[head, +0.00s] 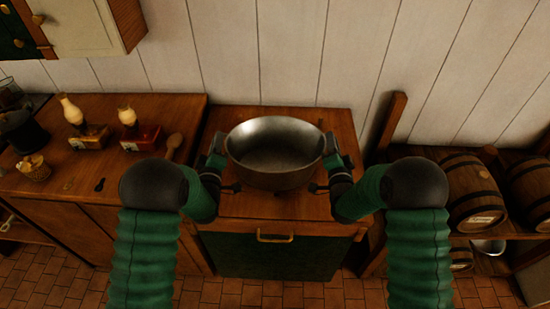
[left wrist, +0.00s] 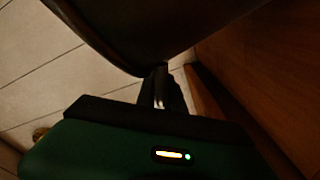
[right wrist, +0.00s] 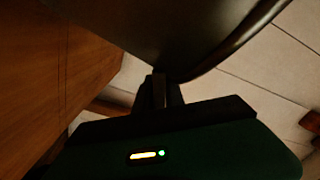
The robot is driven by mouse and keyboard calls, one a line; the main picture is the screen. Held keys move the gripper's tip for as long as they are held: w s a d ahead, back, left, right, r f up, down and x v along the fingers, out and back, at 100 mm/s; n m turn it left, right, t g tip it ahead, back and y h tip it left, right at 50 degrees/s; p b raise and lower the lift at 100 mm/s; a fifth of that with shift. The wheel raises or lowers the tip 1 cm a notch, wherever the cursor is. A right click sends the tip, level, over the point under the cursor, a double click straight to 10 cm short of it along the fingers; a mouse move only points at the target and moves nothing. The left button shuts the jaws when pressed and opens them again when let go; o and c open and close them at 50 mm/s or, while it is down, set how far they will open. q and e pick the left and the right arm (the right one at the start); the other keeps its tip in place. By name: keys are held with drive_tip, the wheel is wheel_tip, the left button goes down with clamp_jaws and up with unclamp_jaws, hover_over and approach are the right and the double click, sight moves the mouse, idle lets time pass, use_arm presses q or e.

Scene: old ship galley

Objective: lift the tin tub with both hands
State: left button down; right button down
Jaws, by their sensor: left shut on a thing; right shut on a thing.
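The tin tub (head: 272,176) is a round grey metal basin, upright and empty inside, over the wooden cabinet top in the middle of the head view. My left gripper (head: 222,158) is shut on the tub's left side. My right gripper (head: 332,160) is shut on its right side. The dark underside of the tub also shows in the left wrist view (left wrist: 140,30) and in the right wrist view (right wrist: 160,35), with the jaws meeting its edge. I cannot tell whether the tub's base touches the cabinet top.
The cabinet top (head: 305,207) is otherwise clear. Barrels (head: 472,190) lie on a rack at the right. A plank wall is behind.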

use_arm(q)
drive_tip(key=shift+s+a+f, duration=0.1)
drive_tip(key=shift+f, duration=0.15)
use_arm(e)
drive_tip(key=shift+d+r, duration=0.1)
drive_tip(key=shift+d, duration=0.1)
